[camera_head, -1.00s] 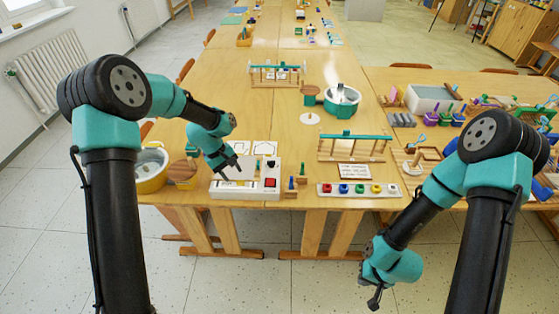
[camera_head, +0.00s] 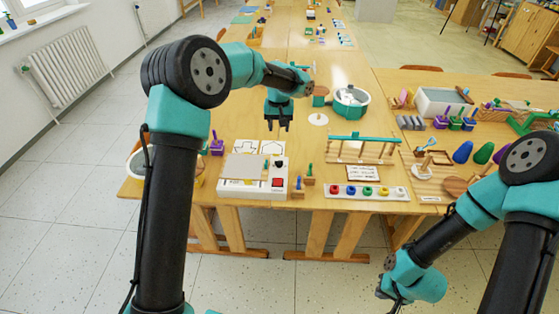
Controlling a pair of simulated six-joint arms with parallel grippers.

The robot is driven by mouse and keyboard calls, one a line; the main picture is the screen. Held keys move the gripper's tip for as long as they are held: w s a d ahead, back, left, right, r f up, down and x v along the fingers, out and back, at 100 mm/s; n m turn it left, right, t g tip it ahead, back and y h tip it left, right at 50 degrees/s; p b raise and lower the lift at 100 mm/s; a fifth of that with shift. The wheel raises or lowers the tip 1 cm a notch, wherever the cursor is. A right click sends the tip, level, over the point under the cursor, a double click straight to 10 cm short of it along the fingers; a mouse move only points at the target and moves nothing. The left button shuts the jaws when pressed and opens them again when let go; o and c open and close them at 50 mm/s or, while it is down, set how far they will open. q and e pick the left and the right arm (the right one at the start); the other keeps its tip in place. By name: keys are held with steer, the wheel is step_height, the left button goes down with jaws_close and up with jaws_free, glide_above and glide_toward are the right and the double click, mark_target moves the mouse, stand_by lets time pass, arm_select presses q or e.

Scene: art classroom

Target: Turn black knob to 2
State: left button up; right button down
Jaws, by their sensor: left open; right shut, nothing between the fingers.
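A white box (camera_head: 226,187) with a grey panel (camera_head: 243,167) stands at the front edge of the near wooden table. A small dark part on its right side, apparently the black knob (camera_head: 278,163), sits behind a red square button (camera_head: 277,183). It is too small to read its setting or any numbers. My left gripper (camera_head: 278,128) points down behind the box, fingers apart, empty and not touching the knob. My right gripper (camera_head: 388,301) is shut and empty, low in front of the table, over the floor.
A white strip with coloured rings (camera_head: 368,192) and a wooden rack with a teal bar (camera_head: 362,138) stand right of the box. Small blue and green pegs (camera_head: 298,184) stand close beside it. A teal pot (camera_head: 350,101) is further back. A purple block (camera_head: 216,147) stands behind left.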

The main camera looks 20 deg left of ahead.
mark_target(279, 164)
arm_select(q)
step_height(279, 164, down, 17)
steer(key=shift+r, duration=0.1)
stand_by(0.5)
steer(key=c, duration=0.7)
steer(key=shift+o, duration=0.2)
